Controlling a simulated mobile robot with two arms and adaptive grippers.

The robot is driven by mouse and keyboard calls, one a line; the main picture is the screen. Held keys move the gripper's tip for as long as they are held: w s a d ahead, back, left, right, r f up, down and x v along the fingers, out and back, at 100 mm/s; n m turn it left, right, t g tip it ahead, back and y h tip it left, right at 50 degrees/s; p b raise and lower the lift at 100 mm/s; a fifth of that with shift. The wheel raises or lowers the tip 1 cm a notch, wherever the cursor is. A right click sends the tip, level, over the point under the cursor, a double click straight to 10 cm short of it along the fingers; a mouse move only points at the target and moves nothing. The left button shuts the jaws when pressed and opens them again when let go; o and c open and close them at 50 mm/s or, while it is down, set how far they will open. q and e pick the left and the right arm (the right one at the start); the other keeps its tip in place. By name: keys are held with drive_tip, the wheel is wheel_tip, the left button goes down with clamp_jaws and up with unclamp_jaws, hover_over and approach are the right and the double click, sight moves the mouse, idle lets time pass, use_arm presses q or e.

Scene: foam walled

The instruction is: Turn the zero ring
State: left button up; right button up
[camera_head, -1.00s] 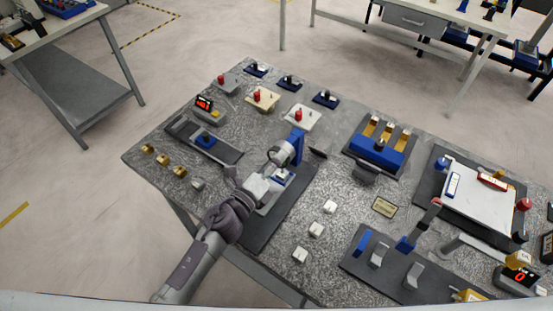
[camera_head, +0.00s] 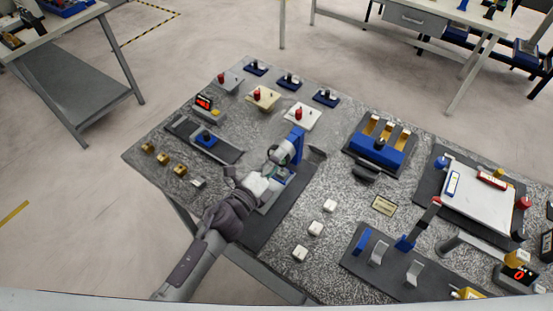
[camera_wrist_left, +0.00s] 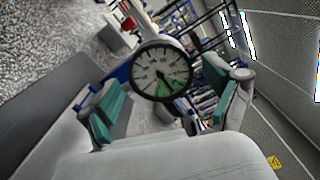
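The dial gauge (camera_head: 284,153) is held on a blue stand (camera_head: 297,143) above a dark base plate. In the left wrist view its round white face (camera_wrist_left: 161,72) has a dark ring around the edge and a green sector at lower right. My left gripper (camera_head: 264,177) is at the near side of the gauge. In the left wrist view its two green-padded fingers (camera_wrist_left: 165,98) are spread wide, one on each side of the dial, with clear gaps to the ring. Nothing is held between them. My right gripper is not seen.
Several brass and grey blocks (camera_head: 163,159) lie left of the arm. White cubes (camera_head: 315,229) stand to its right. A blue fixture with brass pieces (camera_head: 376,150) stands at right.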

use_arm(q)
drive_tip(key=v, duration=1.2)
drive_tip(key=shift+w, duration=0.1)
idle(0.4)
